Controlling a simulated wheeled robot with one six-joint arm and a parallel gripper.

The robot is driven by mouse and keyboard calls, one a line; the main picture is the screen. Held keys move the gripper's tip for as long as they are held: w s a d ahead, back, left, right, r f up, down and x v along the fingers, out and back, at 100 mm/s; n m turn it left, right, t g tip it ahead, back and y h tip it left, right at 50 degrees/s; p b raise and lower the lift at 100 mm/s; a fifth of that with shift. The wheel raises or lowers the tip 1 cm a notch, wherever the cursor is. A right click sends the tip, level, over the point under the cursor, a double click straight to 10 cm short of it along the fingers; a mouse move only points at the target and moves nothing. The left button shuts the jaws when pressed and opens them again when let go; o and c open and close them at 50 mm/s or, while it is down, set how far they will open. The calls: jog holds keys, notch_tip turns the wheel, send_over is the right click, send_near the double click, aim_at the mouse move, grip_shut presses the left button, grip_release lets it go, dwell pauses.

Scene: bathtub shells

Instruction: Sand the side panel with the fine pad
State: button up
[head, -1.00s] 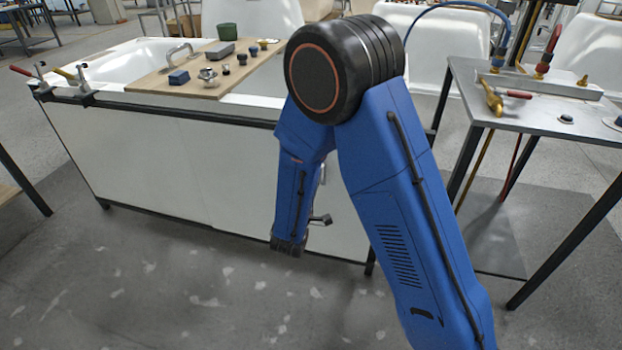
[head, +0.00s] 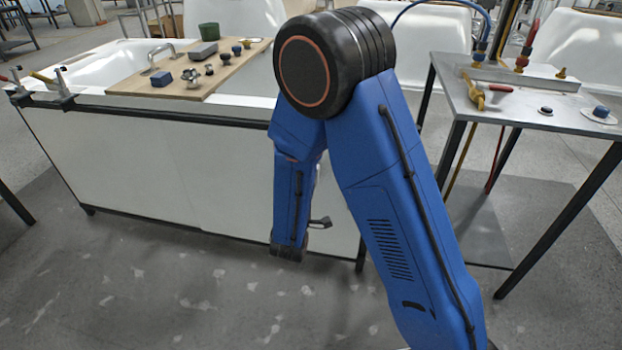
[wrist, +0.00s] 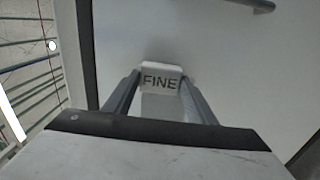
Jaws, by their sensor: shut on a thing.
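The white side panel (head: 150,170) covers the long side of the bathtub in the head view, and its pale surface fills much of the wrist view (wrist: 240,70). My gripper (wrist: 160,88) is shut on a light block marked FINE, the fine pad (wrist: 161,77), held between both fingers. The pad is in front of the panel; I cannot tell whether it touches. In the head view my arm reaches down in front of the panel's right part, and the pad and fingertips cannot be made out there.
A wooden board (head: 215,84) with a handle, blocks and knobs lies across the tub (head: 100,68). Clamps (head: 62,85) grip the tub's left rim. A metal table (head: 520,112) with tools stands at right. A grey bar (wrist: 255,5) shows near the panel. The floor in front is clear.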

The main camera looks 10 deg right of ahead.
jog(key=shift+v, duration=2.35)
jog(key=v, duration=0.3)
jog(key=w+a+f, duration=0.2)
jog(key=w+a, duration=0.1)
jog(key=a, duration=0.4)
jog(key=w+a+f, duration=0.2)
jog(key=w+a, duration=0.1)
jog(key=a, duration=0.3)
jog(key=shift+x, duration=2.85)
jog(key=shift+x, duration=1.05)
